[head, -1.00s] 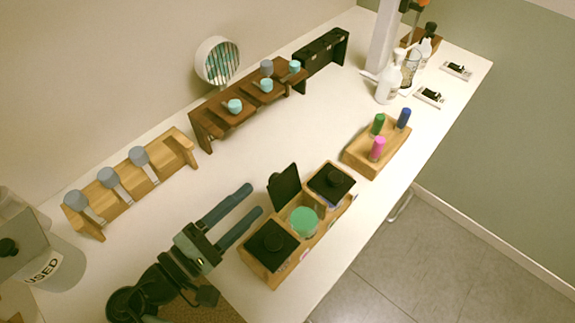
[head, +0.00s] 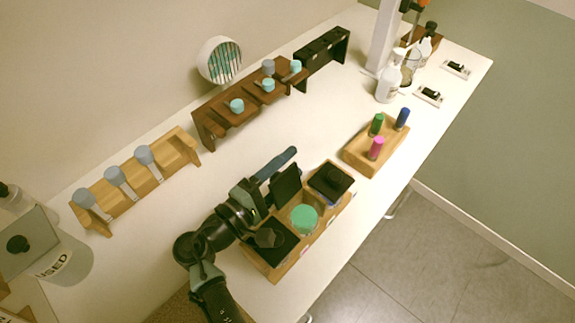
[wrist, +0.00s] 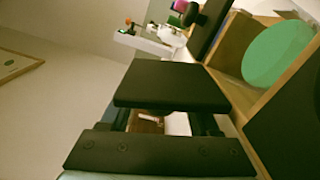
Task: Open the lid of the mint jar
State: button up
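A wooden box (head: 302,251) holds three square jars in a row. The middle jar shows round green contents (head: 305,219), also large at the right of the wrist view (wrist: 278,54). I take it for the mint jar; no label is legible. One finger shows past the lid; the other is mostly hidden. Contact with the lid cannot be told.
Black lids cover the left jar (head: 267,237) and right jar (head: 331,182); my arm overlaps the left one. A wooden tray with coloured bottles (head: 361,159) stands to the upper right. Wooden racks (head: 150,180) (head: 208,128) line the wall.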

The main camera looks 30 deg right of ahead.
grip_shut()
dwell(1.2)
